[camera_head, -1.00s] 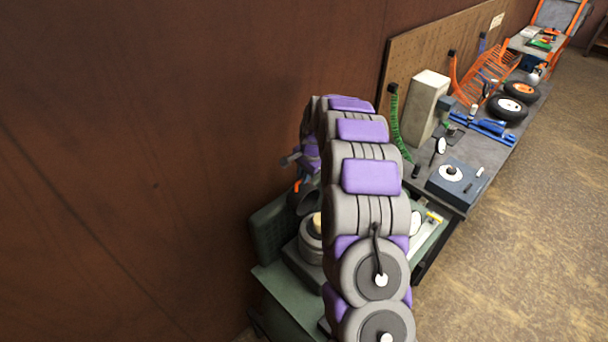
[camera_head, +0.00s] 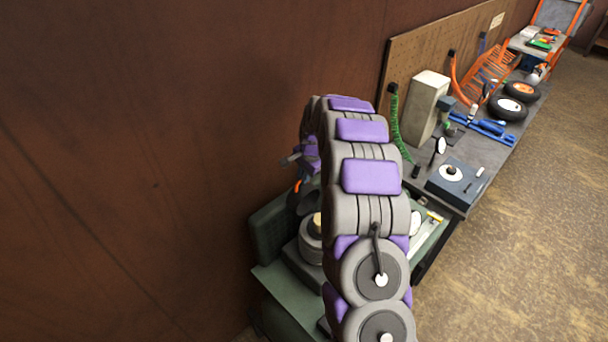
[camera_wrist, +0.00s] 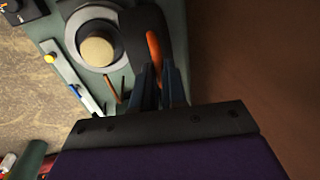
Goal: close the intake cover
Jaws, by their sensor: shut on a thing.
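The intake cover (camera_wrist: 141,32) appears as a dark rounded flap with an orange strip, standing open beside a round grey intake ring (camera_wrist: 70,38) with a tan disc inside. My gripper (camera_wrist: 160,76) is shut on the cover around the orange strip, its dark fingers close together. The ring is uncovered in the wrist view. In the head view, the dark cover (camera_head: 311,201) shows just behind the grey ring (camera_head: 309,243). My purple and grey arm hides much of the mower there, and the fingertips are not clear.
The green base (camera_head: 283,287) stands close to the brown wall (camera_head: 180,150). A workbench with a blue-grey box (camera_head: 456,186), a pale block (camera_head: 427,105) and black wheels (camera_head: 508,108) extends behind. Open floor (camera_head: 530,230) lies to the right.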

